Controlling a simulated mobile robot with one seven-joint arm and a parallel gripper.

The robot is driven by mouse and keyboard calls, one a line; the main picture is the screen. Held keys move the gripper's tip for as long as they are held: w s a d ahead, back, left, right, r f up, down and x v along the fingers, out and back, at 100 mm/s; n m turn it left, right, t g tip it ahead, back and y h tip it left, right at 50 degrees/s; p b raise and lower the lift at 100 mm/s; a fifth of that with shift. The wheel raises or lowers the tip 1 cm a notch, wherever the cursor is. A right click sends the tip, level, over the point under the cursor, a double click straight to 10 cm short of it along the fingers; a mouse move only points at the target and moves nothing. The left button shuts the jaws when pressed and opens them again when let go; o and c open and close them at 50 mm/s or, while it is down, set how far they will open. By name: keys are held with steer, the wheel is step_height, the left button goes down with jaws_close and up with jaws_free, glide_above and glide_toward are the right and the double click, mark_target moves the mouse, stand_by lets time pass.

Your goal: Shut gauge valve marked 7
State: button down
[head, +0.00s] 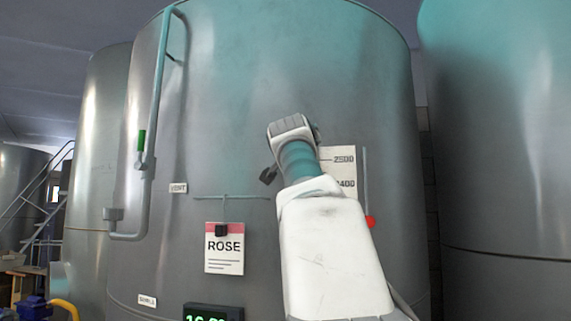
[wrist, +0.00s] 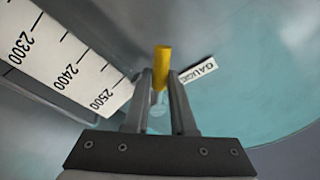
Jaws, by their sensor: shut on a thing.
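In the wrist view a yellow valve handle (wrist: 162,54) stands between my two fingertips, in front of the tank wall. My gripper (wrist: 160,76) is shut on this handle. A small white label (wrist: 198,70) reading GAUGE is just right of the handle; no 7 can be read on it. The level scale (wrist: 68,62) with 2300, 2400 and 2500 runs on the left. In the head view the scale (head: 344,160) shows partly behind my arm, against the large grey tank (head: 230,90). The valve handle and my fingertips are hidden by my arm there.
A pipe (head: 158,90) with a green handle (head: 141,140) runs down the tank's left side. A ROSE sign (head: 224,252) hangs left of my arm, above a green-lit display (head: 213,312). A red marker (head: 370,222) is right of my arm. Another tank (head: 500,150) stands at right.

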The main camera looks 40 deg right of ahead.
steer(key=shift+w+a+r+m+g+h, duration=0.2)
steer(key=shift+r+m+h, duration=0.25)
steer(key=shift+m, duration=1.3)
steer(key=shift+w+a+r+m+g+h, duration=0.25)
steer(key=shift+r+m, duration=0.45)
steer(key=shift+m, duration=1)
steer(key=shift+w+a+r+m+g+h, duration=0.15)
steer(key=shift+r+m+h, duration=0.35)
steer(key=shift+m, duration=1.25)
steer(key=shift+r, duration=0.1)
steer(key=c, duration=0.8)
jaws_free()
steer(key=shift+d, duration=0.1)
steer(key=shift+o, duration=0.2)
